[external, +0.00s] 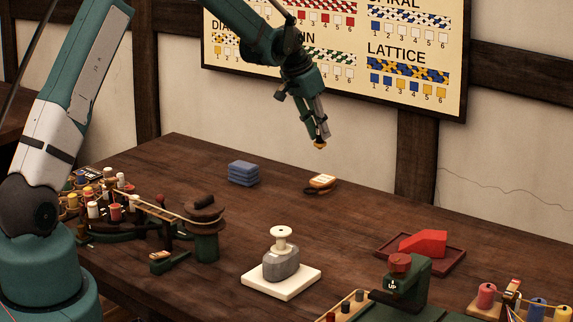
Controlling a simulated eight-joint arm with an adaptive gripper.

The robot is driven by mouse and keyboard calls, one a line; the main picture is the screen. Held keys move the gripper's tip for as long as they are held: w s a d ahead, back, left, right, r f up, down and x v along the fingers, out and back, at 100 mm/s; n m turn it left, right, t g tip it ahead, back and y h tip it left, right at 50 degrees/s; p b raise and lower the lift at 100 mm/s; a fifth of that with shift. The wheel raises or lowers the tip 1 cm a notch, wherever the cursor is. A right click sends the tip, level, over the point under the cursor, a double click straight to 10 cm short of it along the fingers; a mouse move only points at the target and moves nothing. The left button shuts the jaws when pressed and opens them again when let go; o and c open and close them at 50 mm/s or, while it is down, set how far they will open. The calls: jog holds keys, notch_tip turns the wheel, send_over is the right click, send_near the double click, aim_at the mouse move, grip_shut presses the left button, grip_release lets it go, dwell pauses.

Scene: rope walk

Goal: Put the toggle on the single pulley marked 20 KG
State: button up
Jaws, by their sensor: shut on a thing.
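My gripper (319,137) is high above the back of the table, pointing down. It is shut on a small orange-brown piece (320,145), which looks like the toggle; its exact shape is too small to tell. Below it, on the table, lies a small block (322,181) with an orange and pale top and a dark lower part. This may be the single pulley, but no 20 KG marking can be read. The held piece is well clear of it and of the table.
Folded blue cloth (243,173) lies left of the block. A grey weight (281,265) with a pale knob stands on a white slab in front. A red wedge (424,243) sits on a dark red tray. Bobbins and a wooden-armed device crowd the left. The back middle is mostly clear.

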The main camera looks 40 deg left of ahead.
aim_at(317, 144)
jog(key=shift+f, duration=3)
jog(key=shift+f+b, duration=0.3)
jog(key=shift+f, duration=1.55)
jog(key=shift+f, duration=0.15)
jog(key=o, duration=0.8)
jog(key=shift+o, duration=0.5)
jog(key=v, duration=1.2)
jog(key=shift+p, duration=0.35)
